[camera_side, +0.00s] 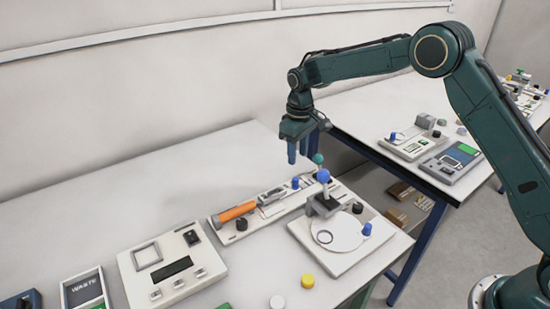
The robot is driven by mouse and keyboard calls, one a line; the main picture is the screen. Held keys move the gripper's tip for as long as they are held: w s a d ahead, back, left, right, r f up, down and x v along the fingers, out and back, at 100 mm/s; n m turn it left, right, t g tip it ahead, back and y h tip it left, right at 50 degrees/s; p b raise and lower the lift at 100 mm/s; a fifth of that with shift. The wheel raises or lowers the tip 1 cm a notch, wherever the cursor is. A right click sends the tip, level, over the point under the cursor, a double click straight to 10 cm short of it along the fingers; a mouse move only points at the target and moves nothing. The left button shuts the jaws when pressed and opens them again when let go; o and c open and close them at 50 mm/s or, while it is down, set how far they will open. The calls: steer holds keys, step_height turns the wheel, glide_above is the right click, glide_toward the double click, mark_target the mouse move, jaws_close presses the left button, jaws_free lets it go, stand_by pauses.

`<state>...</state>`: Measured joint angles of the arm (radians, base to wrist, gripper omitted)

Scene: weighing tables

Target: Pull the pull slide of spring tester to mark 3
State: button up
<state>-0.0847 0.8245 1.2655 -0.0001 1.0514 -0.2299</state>
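A long, low pale device (262,224) lies near the back of the near table and looks like the spring tester. It carries an orange cylinder (237,211) at its left, a grey-white unit (271,196) in the middle and a small blue knob (295,183) to the right. I cannot tell for sure which part is the pull slide, and mark 3 is too small to read. My gripper (293,157) points down with blue fingers, in the air above the device's right part and apart from it. Whether its fingers are parted is unclear.
A device with a white disc (341,233) and a blue ball-topped lever (323,176) stands in front. A teal ball (318,158) rises behind it. The table's back left is clear.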

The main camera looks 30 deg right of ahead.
mark_target(296, 179)
step_height(296, 179, down, 10)
stand_by(0.5)
jaws_close()
